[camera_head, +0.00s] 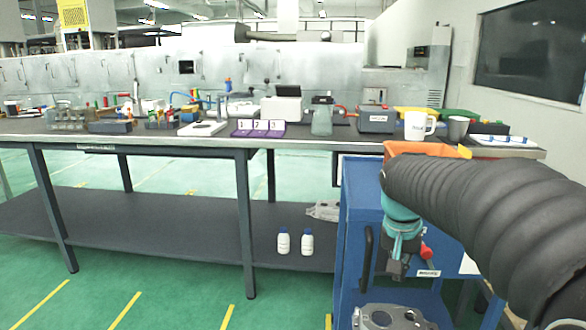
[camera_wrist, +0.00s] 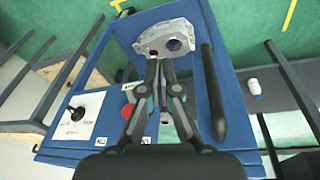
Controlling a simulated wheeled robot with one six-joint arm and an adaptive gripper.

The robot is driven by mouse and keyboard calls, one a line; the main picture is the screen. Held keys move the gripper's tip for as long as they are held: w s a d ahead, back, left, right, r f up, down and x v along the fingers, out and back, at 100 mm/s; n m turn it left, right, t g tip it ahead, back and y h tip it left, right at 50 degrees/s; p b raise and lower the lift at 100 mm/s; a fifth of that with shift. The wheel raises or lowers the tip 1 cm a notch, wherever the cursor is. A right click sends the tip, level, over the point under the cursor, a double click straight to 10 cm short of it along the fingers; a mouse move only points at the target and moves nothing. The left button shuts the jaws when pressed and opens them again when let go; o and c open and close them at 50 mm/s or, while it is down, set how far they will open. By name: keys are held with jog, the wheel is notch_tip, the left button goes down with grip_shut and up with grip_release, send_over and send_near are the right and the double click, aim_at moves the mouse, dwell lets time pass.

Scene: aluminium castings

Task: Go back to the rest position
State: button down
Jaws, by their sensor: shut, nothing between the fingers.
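My gripper (camera_head: 393,272) hangs pointing down in front of the blue cart in the head view, at the end of my black-sleeved arm. In the wrist view my gripper (camera_wrist: 158,68) has its fingertips together with nothing between them. A grey aluminium casting (camera_wrist: 165,38) with dark holes lies on the blue cart, just past the fingertips in that view. A casting also shows in the head view (camera_head: 388,318) at the bottom edge, below my gripper and apart from it. My arm hides part of the cart.
The blue cart (camera_head: 357,215) stands beside a long dark workbench (camera_head: 215,143). The bench carries a white mug (camera_head: 418,126), number cards (camera_head: 258,126) and several tools. Two white bottles (camera_head: 284,241) stand on its lower shelf. Green floor (camera_head: 180,300) is clear at the front left.

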jog(key=s+a+f+n+t+y, duration=0.1)
jog(key=s+a+n+t, duration=0.1)
jog(key=s, duration=0.8)
jog(key=s+a+f+n+t, duration=0.1)
jog(key=s+a, duration=0.3)
jog(key=s, duration=0.6)
jog(key=shift+s+f+n+t+y, duration=0.2)
jog(key=shift+n+t+y, duration=0.25)
jog(key=shift+n, duration=0.35)
